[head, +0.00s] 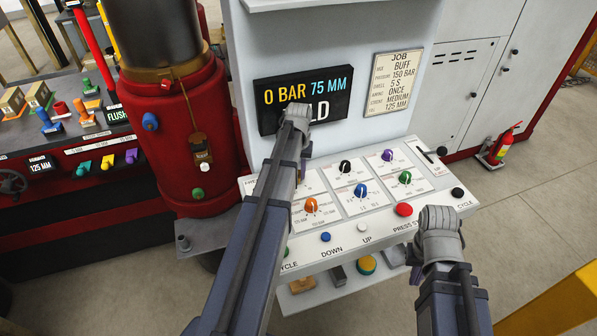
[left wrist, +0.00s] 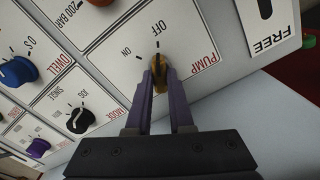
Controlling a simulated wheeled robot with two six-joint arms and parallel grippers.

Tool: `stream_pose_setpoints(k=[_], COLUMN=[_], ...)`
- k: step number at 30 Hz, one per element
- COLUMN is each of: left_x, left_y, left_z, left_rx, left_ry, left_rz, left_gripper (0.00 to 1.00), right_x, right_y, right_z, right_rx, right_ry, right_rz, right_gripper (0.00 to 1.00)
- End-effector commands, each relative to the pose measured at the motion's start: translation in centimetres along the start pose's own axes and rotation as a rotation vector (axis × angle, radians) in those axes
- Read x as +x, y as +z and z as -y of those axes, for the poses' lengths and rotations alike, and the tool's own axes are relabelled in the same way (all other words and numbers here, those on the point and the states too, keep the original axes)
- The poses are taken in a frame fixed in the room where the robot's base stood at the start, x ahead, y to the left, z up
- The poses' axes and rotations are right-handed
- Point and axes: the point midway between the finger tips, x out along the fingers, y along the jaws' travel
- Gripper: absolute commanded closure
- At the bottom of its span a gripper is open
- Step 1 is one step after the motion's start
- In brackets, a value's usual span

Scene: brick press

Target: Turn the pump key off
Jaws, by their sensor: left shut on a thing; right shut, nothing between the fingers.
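The pump key (left wrist: 159,74) is a small yellow-gold key on the white PUMP panel (left wrist: 185,52) in the left wrist view. My left gripper (left wrist: 160,80) is shut on it, one finger on each side. The dial's dark mark above the key points toward the OFF label; the ON label lies to its left. In the head view my left arm hides the key and the left fingers. My right gripper (head: 417,272) is shut and empty, low in front of the console's right part; its fingers are mostly hidden by the wrist.
The console (head: 336,243) carries orange, blue, black, green and purple knobs, plus a red button (head: 403,209). The display (head: 330,98) reads 0 BAR 75 MM, its lower line partly covered. A red press column (head: 180,120) stands left; a fire extinguisher (head: 500,145) stands right.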

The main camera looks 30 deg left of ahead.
Motion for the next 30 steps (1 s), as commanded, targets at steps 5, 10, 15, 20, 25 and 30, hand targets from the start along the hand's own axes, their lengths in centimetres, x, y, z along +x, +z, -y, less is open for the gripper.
stream_pose_setpoints(k=[5,10,15,20,25,30], left_x=[0.01,0.01,0.01,0.01,0.01,0.00], left_y=[0.03,0.03,0.03,0.03,0.02,0.01], left_z=[-0.02,-0.02,-0.02,-0.02,-0.02,-0.02], left_rx=[0.030,0.038,0.038,0.038,0.037,0.036], left_ry=[0.000,0.000,0.000,0.000,0.000,0.000], left_rz=[0.000,0.000,0.000,0.000,0.000,0.000], left_gripper=[1.00,1.00,1.00,0.74,0.55,0.50], right_x=[0.01,0.01,0.01,0.01,0.01,0.00], right_y=[0.00,0.00,0.00,0.00,0.00,0.00], right_z=[0.00,0.00,0.00,0.00,0.00,0.00], right_rx=[0.000,0.000,0.000,0.000,0.000,0.000], right_ry=[0.000,0.000,0.000,0.000,0.000,0.000], right_rz=[0.000,0.000,0.000,0.000,0.000,0.000], right_gripper=[1.00,1.00,1.00,1.00,1.00,1.00])
